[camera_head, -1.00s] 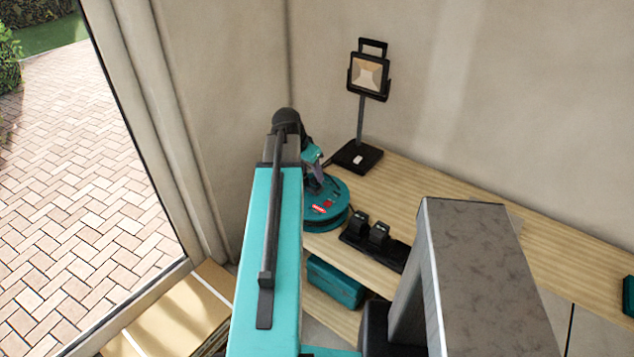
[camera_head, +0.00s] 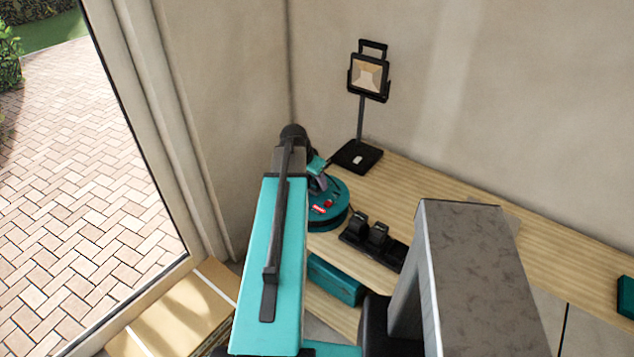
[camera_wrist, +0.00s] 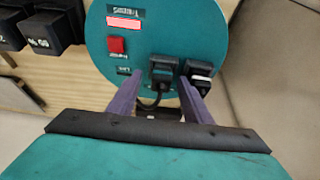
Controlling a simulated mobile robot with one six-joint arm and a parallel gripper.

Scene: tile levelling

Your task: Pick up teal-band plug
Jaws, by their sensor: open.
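A round teal cable reel (camera_head: 334,212) stands on the wooden bench in the head view; its face fills the top of the wrist view (camera_wrist: 190,25). Two black plugs sit side by side on its face: a left plug (camera_wrist: 163,68) with a black cable, and a right plug (camera_wrist: 201,70) with a pale mark. I cannot make out a teal band on either. My gripper (camera_wrist: 160,78) is open, its purple fingers pointing at the reel. The left plug appears between the fingertips; the right finger overlaps the gap between the plugs. In the head view my gripper (camera_head: 317,182) is over the reel, and the plugs are hidden.
A black charger dock (camera_head: 395,254) with black blocks sits right of the reel. A work lamp (camera_head: 368,75) stands behind it near the wall. A teal case (camera_head: 335,280) lies on the shelf below. Bare bench (camera_head: 440,190) extends to the right.

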